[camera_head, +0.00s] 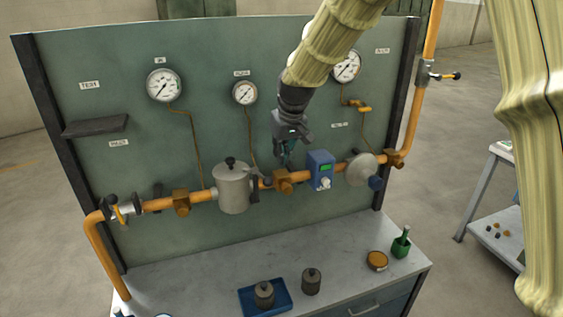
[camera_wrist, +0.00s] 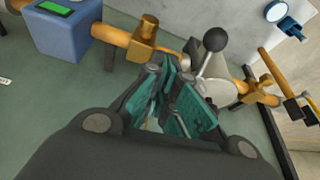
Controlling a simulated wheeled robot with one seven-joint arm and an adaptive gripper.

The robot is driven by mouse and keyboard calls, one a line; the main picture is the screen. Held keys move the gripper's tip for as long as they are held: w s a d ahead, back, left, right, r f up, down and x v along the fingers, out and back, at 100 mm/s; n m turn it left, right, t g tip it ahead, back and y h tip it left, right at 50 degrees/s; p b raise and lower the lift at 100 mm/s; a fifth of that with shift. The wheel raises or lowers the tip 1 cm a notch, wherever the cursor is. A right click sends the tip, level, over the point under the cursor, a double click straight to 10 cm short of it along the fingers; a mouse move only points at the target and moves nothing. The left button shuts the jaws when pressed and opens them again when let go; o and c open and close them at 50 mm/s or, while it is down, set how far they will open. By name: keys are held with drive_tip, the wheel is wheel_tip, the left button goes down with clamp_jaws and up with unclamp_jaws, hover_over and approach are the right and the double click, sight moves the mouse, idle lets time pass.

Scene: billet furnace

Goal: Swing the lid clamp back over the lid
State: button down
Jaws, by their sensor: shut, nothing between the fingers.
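The grey canister (camera_head: 233,192) sits on the orange pipe, with its lid and dark knob (camera_head: 230,162) on top. The dark lid clamp (camera_head: 255,182) stands at the canister's right side, apart from the lid's middle. My gripper (camera_head: 286,163) is shut and empty, pointing down to the right of the clamp, above the pipe. In the wrist view, my gripper's teal fingers (camera_wrist: 170,72) are together. Just beyond them are a black ball (camera_wrist: 215,39) on a light rod and part of the canister (camera_wrist: 222,90). Whether the fingers touch the clamp cannot be told.
A blue meter (camera_head: 320,168) and brass fittings (camera_head: 284,182) sit on the orange pipe (camera_head: 205,196) close to my gripper. The green panel (camera_head: 120,170) with gauges (camera_head: 164,85) stands behind. Below, the workbench (camera_head: 190,275) holds a blue tray (camera_head: 245,300), weights and a green bottle (camera_head: 401,245).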

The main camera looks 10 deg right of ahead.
wheel_tip(320, 180, up, 7)
drive_tip(key=s+a+b, duration=0.1)
drive_tip(key=a+b, duration=0.1)
drive_tip(key=shift+s, duration=0.3)
drive_tip(key=shift+f, duration=0.1)
